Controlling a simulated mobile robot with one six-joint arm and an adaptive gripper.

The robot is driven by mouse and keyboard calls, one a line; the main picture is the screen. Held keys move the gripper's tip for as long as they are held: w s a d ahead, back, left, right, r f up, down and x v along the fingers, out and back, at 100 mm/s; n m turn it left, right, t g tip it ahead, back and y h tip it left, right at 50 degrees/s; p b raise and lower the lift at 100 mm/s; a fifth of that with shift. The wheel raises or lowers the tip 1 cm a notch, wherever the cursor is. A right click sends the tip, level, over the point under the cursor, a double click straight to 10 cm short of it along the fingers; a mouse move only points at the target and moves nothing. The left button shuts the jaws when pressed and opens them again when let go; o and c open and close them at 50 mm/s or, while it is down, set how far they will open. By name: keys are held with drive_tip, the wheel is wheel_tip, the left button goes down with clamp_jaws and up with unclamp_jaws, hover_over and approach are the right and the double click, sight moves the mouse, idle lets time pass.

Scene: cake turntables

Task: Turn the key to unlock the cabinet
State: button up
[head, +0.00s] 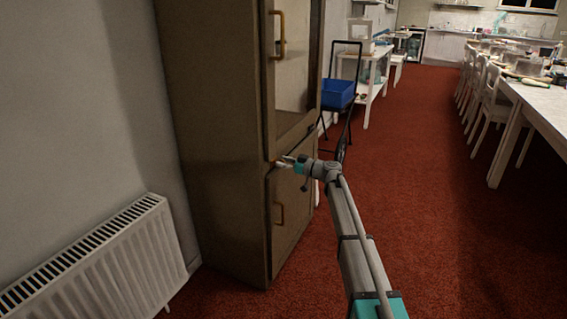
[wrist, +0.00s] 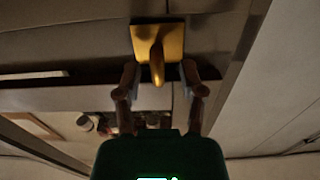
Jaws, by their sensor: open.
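The tall brown cabinet (head: 212,140) stands at the left in the head view, with an upper glazed door and a lower solid door (head: 296,212). In the wrist view a gold plate (wrist: 142,32) on the cabinet front bears a gold key (wrist: 157,66) that sticks out towards me. My gripper (wrist: 160,72) is open, with one finger on each side of the key and a visible gap on both sides. In the head view my gripper (head: 284,162) is at the cabinet front, near the seam between the doors. The key's detail is too small to tell there.
A white radiator (head: 100,262) stands at lower left. A trolley with a blue crate (head: 338,94) is beyond the cabinet. A long table (head: 540,98) with chairs is at right. Red carpet between is clear.

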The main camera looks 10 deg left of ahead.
drive_tip(key=shift+w+a, duration=0.1)
drive_tip(key=shift+a, duration=0.05)
clamp_jaws()
drive_tip(key=shift+d, duration=0.2)
drive_tip(key=shift+a, duration=0.15)
